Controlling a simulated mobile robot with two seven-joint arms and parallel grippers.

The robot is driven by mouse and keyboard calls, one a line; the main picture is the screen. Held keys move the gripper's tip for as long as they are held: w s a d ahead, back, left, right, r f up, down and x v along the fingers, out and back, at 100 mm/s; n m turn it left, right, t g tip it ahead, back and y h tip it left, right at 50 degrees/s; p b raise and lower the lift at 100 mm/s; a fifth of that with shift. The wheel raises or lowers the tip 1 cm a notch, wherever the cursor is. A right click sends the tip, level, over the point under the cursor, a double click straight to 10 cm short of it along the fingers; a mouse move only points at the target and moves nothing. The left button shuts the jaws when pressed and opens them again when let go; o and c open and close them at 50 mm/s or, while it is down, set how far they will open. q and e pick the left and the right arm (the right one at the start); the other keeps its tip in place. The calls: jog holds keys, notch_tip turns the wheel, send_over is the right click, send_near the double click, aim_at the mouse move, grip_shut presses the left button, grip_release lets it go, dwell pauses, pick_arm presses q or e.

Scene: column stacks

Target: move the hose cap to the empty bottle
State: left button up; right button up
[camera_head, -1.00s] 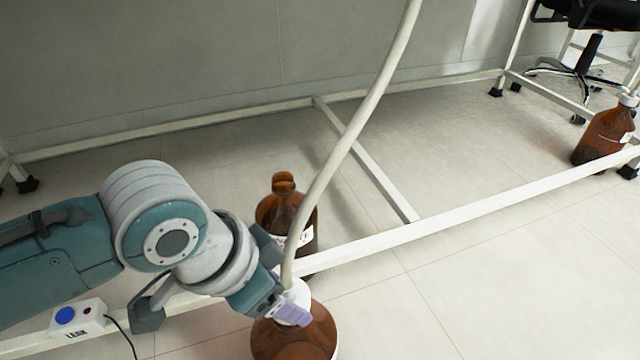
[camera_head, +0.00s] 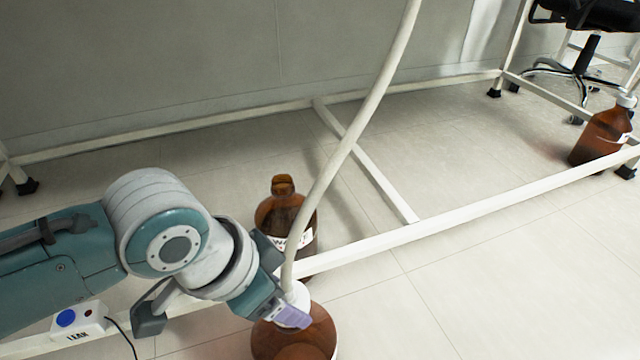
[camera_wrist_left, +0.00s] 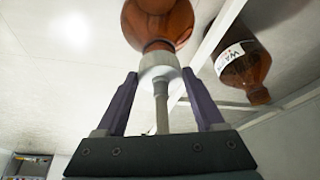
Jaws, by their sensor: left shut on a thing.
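The white hose cap (camera_head: 297,293) is at the mouth of the front brown bottle (camera_head: 305,338), with the pale hose (camera_head: 352,130) rising from it. My left gripper (camera_head: 290,310) is shut on the cap; its purple fingers stand on both sides of it. The left wrist view shows the cap (camera_wrist_left: 158,66) between the fingers (camera_wrist_left: 160,85), against the neck of the front bottle (camera_wrist_left: 160,25). An uncapped brown bottle (camera_head: 281,215) with a white label stands just behind; it also shows in the wrist view (camera_wrist_left: 243,68). My right gripper is not in view.
A white frame rail (camera_head: 440,222) runs diagonally between the two near bottles. A capped brown bottle (camera_head: 602,136) stands far right. A white box with a blue button (camera_head: 75,322) sits on the rail at lower left. The floor at right front is clear.

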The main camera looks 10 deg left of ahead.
pick_arm(q)
jog(key=shift+p, duration=0.3)
jog(key=shift+f+b, duration=0.35)
jog(key=shift+f, duration=0.5)
dwell(1.3)
jog(key=o, duration=1.3)
jog(key=shift+o, duration=0.2)
jog(key=p+v, duration=0.8)
jog(key=v, duration=0.2)
jog(key=shift+p, duration=0.35)
